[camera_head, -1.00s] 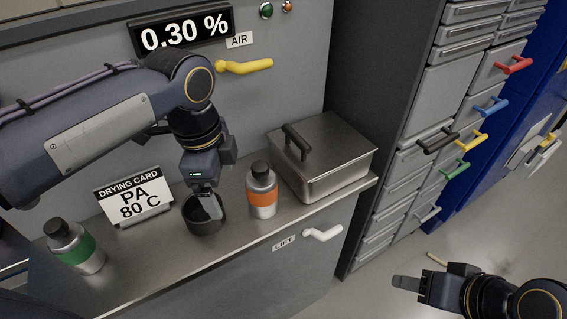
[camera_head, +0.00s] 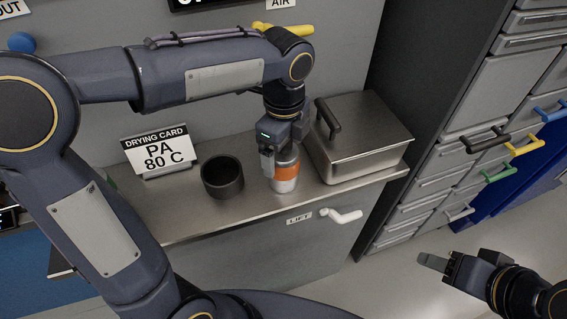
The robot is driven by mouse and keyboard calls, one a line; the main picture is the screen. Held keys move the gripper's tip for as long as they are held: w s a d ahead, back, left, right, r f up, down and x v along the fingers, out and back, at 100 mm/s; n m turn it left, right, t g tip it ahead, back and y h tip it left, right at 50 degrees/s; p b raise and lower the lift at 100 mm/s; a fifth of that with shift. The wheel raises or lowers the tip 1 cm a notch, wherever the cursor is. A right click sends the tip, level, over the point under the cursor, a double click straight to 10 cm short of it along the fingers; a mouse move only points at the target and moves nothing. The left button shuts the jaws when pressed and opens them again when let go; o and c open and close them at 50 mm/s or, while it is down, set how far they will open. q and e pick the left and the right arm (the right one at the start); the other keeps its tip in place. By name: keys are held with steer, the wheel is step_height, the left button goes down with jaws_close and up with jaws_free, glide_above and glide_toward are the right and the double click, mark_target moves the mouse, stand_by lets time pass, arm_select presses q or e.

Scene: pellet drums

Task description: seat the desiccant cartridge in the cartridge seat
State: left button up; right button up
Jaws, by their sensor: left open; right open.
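A metal canister with an orange band (camera_head: 286,173), likely the desiccant cartridge, stands upright on the steel shelf. A dark round cup (camera_head: 222,178), likely the cartridge seat, stands to its left and looks empty. My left gripper (camera_head: 268,162) is open, pointing down at the orange-banded canister. Its fingers overlap the canister's upper part and hide its cap; I cannot tell whether they touch it. My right gripper (camera_head: 436,262) is open and empty, out over the floor at the lower right. The green-banded canister is almost wholly hidden behind my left arm.
A steel lidded box (camera_head: 358,140) stands close to the right of the canister. A drying card reading PA 80 C (camera_head: 160,152) stands left of the cup. A white LIFT handle (camera_head: 341,215) is below the shelf edge. Drawers with coloured handles are at the right.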

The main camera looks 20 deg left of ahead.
arm_select(q)
steer(key=shift+f, duration=0.1)
steer(key=shift+c, duration=0.4)
steer(key=c, duration=1.4)
steer(key=shift+c, duration=0.7)
